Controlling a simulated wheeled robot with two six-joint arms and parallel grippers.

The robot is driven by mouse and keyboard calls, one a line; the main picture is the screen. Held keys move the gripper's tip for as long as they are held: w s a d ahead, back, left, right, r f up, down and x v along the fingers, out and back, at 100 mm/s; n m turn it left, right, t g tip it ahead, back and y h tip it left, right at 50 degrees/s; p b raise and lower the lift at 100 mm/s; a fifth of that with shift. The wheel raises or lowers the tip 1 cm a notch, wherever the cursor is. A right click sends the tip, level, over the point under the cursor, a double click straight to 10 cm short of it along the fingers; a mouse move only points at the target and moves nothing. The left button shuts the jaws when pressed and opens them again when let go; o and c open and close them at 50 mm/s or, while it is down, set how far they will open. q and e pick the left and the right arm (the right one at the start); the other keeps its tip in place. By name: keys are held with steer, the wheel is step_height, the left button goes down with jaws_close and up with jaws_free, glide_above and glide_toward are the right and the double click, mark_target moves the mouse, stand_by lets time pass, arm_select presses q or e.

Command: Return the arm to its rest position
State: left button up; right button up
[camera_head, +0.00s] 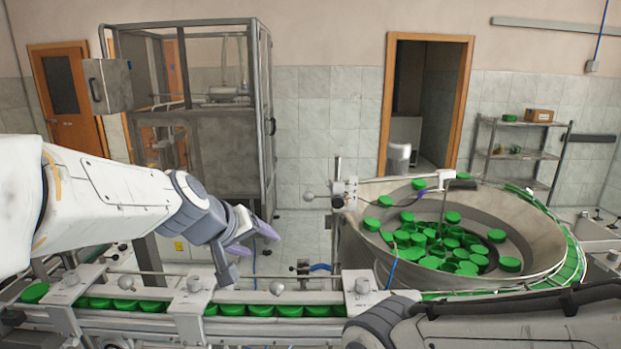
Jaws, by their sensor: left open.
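My left arm comes in from the left, and its gripper (256,239) is open and empty. It hangs above and behind the conveyor rail, left of the round feeder bowl (528,214). Its fingers are apart and touch no cap that I can see. My right arm (480,322) crosses the bottom right corner as a dark link. Its gripper is out of view.
Green caps (250,310) sit in a row on the conveyor (110,325) along the front. Several more green caps (440,250) lie in the bowl. A metal-framed machine (205,148) stands behind. A shelf (518,157) stands at the back right beside the doorway.

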arm_select(q)
steer(key=s+a+f+m+g+y, duration=0.2)
steer(key=s+a+f+g, duration=0.15)
steer(key=s+f, duration=0.55)
steer(key=s+a+f+m+g+y, duration=0.25)
steer(key=s+a+f, duration=0.35)
steer(key=f, duration=0.4)
steer(key=s+d+f+m+g+h+b, duration=0.2)
steer(key=s+d+f+m+b, duration=0.4)
steer(key=s+d+f+b, duration=0.8)
step_height(320, 180, down, 2)
steer(key=d+b, duration=0.1)
steer(key=b, duration=0.7)
steer(key=shift+f+m+g, duration=0.15)
steer(key=shift+m+g, duration=0.15)
steer(key=shift+m, duration=0.05)
arm_select(e)
step_height(320, 180, down, 22)
arm_select(q)
steer(key=shift+s, duration=0.1)
steer(key=shift+c, duration=0.3)
arm_select(e)
steer(key=shift+c, duration=0.4)
